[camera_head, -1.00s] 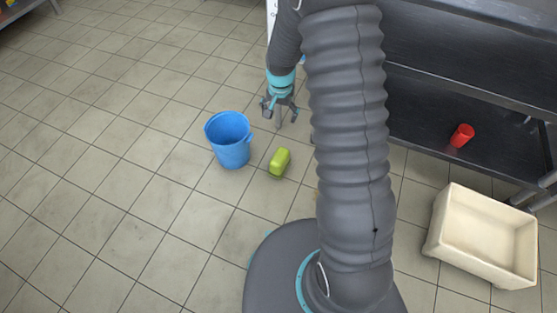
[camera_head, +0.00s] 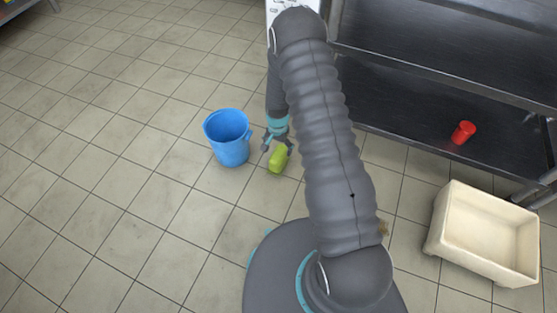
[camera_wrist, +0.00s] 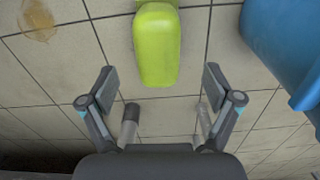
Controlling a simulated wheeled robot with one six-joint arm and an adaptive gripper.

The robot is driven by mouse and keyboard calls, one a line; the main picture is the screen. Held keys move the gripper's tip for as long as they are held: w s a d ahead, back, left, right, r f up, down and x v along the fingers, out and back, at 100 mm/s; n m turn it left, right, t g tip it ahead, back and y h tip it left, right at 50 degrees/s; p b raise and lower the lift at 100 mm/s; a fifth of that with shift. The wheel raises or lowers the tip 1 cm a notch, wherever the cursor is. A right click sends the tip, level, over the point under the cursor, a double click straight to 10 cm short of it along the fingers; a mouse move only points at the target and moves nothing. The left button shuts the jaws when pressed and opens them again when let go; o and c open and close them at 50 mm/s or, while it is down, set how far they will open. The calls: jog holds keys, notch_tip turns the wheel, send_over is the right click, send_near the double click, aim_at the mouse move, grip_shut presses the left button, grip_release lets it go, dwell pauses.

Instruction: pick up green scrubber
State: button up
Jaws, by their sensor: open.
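The green scrubber (camera_head: 278,160) lies on the tiled floor, just right of the blue bucket. My gripper (camera_head: 277,145) is low over it in the head view, pointing down, with its fingers near the scrubber's far end. In the wrist view the scrubber (camera_wrist: 157,45) is at the top centre, ahead of the fingertips and roughly centred between them. My gripper (camera_wrist: 158,84) is open with nothing between its fingers. I cannot tell its exact height above the floor.
The blue bucket (camera_head: 228,142) stands close to the left of the scrubber; it also fills the right of the wrist view (camera_wrist: 285,45). A cream bin (camera_head: 435,240) is at the right. A red cup (camera_head: 463,132) sits on the dark lower shelf (camera_head: 410,115). Floor at left is clear.

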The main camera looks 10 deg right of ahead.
aim_at(278, 153)
jog(key=shift+d+f, duration=0.1)
jog(key=shift+f, duration=2.9)
jog(key=c, duration=1.4)
